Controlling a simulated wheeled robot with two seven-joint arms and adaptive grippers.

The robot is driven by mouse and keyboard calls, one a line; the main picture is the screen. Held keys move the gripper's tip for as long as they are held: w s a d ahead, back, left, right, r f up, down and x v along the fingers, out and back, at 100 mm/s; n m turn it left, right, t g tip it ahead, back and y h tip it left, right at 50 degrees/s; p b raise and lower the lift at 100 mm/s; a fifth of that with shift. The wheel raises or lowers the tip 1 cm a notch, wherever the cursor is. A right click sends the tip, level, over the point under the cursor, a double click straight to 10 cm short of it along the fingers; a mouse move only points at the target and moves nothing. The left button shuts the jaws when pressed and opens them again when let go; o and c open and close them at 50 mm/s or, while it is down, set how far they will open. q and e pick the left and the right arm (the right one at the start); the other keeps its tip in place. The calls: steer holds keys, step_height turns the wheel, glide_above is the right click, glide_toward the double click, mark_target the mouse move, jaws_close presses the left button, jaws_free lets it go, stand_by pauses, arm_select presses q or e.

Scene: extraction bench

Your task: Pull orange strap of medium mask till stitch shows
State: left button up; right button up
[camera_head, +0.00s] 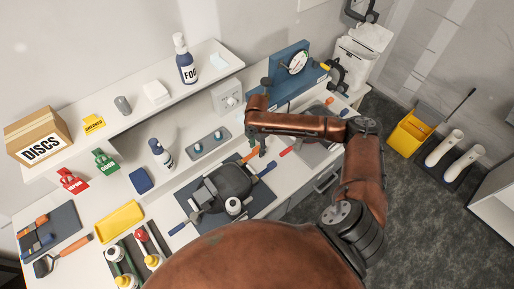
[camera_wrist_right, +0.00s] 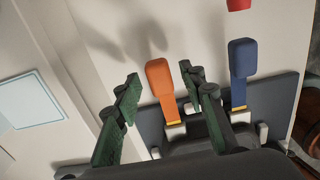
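A dark mask (camera_head: 230,183) lies on a dark mat on the bench; its size label cannot be read. Its orange strap (camera_head: 250,156) sticks out at the upper right, with a blue strap (camera_head: 267,170) beside it. In the right wrist view the orange strap (camera_wrist_right: 160,80) has a yellow band at its base, by a light buckle (camera_wrist_right: 175,131). The blue strap (camera_wrist_right: 241,62) stands to its right. My right gripper (camera_wrist_right: 163,88) is open, its green fingers on either side of the orange strap, with gaps visible. My left gripper is not in view.
A yellow tray (camera_head: 119,221) is at left. A blue stand (camera_head: 290,73) is at the back right, near a red-handled tool (camera_head: 290,151).

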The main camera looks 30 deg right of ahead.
mark_target(257, 149)
step_height(257, 149, up, 12)
stand_by(0.5)
steer(key=shift+r, duration=0.1)
